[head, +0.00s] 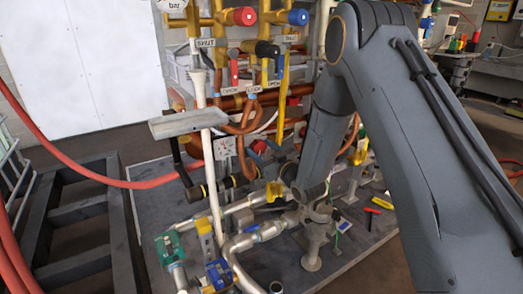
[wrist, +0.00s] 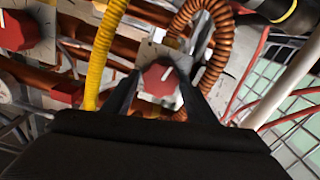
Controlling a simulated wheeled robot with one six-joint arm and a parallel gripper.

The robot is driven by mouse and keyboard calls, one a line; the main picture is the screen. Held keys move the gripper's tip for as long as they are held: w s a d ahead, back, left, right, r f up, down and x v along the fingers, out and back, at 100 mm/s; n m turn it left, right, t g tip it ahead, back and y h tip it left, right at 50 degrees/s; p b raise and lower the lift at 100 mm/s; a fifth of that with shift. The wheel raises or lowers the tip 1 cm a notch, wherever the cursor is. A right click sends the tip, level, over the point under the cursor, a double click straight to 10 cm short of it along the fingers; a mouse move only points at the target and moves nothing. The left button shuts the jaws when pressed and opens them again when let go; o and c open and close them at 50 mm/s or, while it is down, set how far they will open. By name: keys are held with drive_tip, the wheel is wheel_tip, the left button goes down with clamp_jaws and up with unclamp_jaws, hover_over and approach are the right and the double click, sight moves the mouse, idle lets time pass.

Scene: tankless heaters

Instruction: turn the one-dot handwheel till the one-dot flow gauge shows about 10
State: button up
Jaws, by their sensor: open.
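In the wrist view my gripper (wrist: 158,74) is open. Its two dark fingers stand to the left and right of a red knob (wrist: 160,79) with a white pointer mark, on a pale plate. I cannot tell whether the fingers touch it. No dot mark is readable on that plate, so I cannot tell whether this is the one-dot handwheel. In the head view my gripper is hidden among the pipes and behind my arm. A red handwheel (head: 243,16) and a blue handwheel (head: 298,17) are at the top. No flow gauge reading is legible.
A second red knob (wrist: 20,28) sits at the upper left of the wrist view. A yellow hose (wrist: 103,50) and a ribbed copper coil (wrist: 214,65) flank the nearer knob. A white pipe (head: 206,130) and a grey shelf (head: 187,123) stand left in the head view.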

drive_tip(key=c, duration=0.8)
drive_tip(key=shift+m, duration=0.4)
drive_tip(key=m+p, duration=0.2)
drive_tip(key=m, duration=0.3)
drive_tip(key=shift+d+m, duration=0.15)
drive_tip(key=shift+m, duration=0.15)
drive_tip(key=m+p, duration=0.1)
drive_tip(key=m, duration=0.4)
drive_tip(key=shift+w+f, duration=0.1)
drive_tip(key=shift+m, duration=0.4)
drive_tip(key=o, duration=0.8)
drive_tip(key=shift+d, duration=0.1)
